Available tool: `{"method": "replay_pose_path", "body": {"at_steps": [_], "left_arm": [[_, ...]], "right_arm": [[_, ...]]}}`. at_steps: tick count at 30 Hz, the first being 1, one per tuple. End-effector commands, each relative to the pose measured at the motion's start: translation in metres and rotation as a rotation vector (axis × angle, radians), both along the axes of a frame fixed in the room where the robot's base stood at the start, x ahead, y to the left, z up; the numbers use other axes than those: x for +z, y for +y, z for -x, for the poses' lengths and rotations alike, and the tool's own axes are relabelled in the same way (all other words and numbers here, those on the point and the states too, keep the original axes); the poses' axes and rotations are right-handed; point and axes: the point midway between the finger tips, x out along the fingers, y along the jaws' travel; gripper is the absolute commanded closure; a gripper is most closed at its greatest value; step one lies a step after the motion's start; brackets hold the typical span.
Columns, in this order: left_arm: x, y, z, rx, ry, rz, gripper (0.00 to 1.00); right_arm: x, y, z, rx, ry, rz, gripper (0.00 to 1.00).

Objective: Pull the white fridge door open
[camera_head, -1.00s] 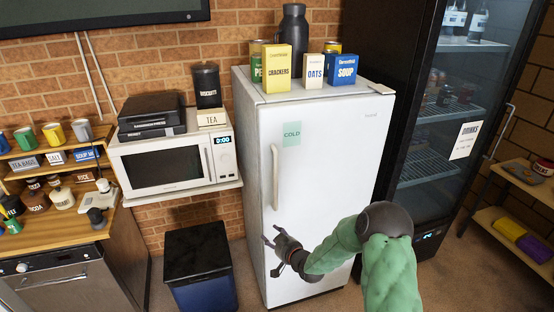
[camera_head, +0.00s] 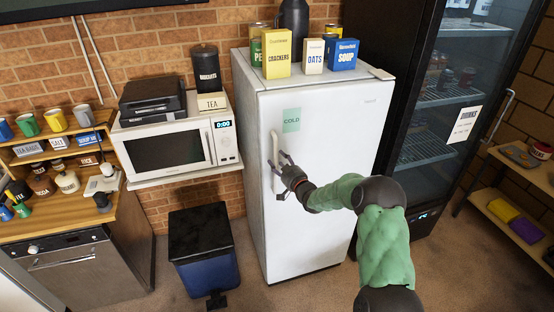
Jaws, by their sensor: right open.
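The white fridge (camera_head: 320,190) stands in the middle of the head view with its door shut. Its long white vertical handle (camera_head: 275,150) is on the door's left side, beside a green COLD label (camera_head: 292,120). My right gripper (camera_head: 279,166) is open at the handle's lower half, its fingers pointing left and up toward it. The fingers overlap the handle in the picture; I cannot tell whether they touch it or are around it. My left gripper is not in view.
Boxes of crackers (camera_head: 276,53), oats (camera_head: 313,56) and soup (camera_head: 342,54) stand on the fridge. A dark blue bin (camera_head: 205,262) is on the floor to its left, below a white microwave (camera_head: 165,150). A black drinks cooler (camera_head: 412,190) stands close on the right.

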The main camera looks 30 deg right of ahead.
Motion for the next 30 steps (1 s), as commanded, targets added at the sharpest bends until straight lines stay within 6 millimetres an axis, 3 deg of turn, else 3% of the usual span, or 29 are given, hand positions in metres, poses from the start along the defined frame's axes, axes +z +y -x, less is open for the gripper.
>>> {"method": "replay_pose_path", "body": {"at_steps": [6, 17, 23, 30], "left_arm": [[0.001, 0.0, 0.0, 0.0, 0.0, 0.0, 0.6], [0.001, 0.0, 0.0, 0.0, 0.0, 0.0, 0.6], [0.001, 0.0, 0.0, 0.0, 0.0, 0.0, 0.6], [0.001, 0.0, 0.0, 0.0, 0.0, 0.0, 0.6]], "right_arm": [[0.0, -0.001, -0.018, 0.0, 0.001, -0.001, 0.49], [0.0, -0.001, -0.022, -0.001, 0.0, 0.0, 0.49], [0.0, -0.001, -0.022, -0.001, 0.0, 0.0, 1.0], [0.0, -0.001, -0.02, 0.001, 0.0, 0.0, 1.0]]}}
